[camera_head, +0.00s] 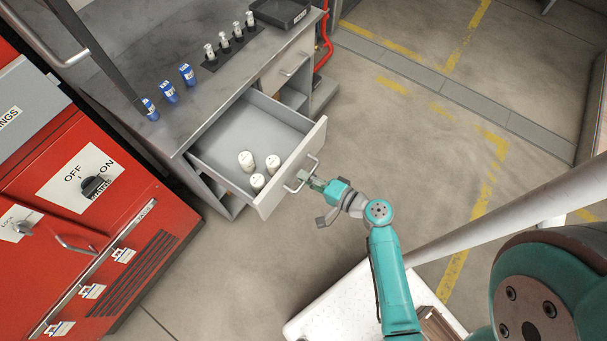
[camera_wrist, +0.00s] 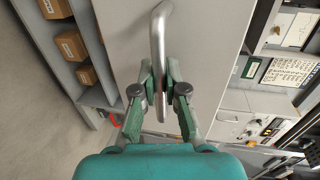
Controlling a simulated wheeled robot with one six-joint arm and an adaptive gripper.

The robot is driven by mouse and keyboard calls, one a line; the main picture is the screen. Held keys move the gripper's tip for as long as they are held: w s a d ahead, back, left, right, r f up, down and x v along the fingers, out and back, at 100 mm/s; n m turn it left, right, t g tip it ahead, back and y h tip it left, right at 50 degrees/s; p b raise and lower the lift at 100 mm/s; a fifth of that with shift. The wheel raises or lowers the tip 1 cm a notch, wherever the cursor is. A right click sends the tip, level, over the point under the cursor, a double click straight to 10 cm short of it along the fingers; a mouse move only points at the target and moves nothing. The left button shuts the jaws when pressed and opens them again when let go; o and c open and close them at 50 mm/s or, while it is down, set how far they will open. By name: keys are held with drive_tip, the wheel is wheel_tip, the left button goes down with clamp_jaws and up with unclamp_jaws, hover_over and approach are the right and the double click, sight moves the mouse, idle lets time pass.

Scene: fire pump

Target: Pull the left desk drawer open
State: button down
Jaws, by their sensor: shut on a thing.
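The left desk drawer (camera_head: 238,128) is pulled out from the grey desk, and its inside shows. Three white cylinders (camera_head: 257,181) stand in it near the front. The drawer's metal handle (camera_head: 301,176) is on its front face; it also shows in the wrist view (camera_wrist: 160,40), running between my fingers. My gripper (camera_head: 309,179) is at the handle, shut on it. In the wrist view my gripper (camera_wrist: 160,78) has a green finger on each side of the bar.
Blue containers (camera_head: 169,92) and a row of small white-topped items (camera_head: 224,42) stand on the desktop (camera_head: 190,122). A second, closed drawer (camera_head: 287,66) is farther right. A red cabinet (camera_head: 90,190) stands at the left. Floor (camera_head: 400,140) right of the drawer is clear.

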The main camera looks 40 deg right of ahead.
drive_tip(key=c, duration=1.2)
unclamp_jaws()
drive_tip(key=v, duration=0.7)
drive_tip(key=shift+s, duration=0.25)
drive_tip(key=shift+d, duration=0.1)
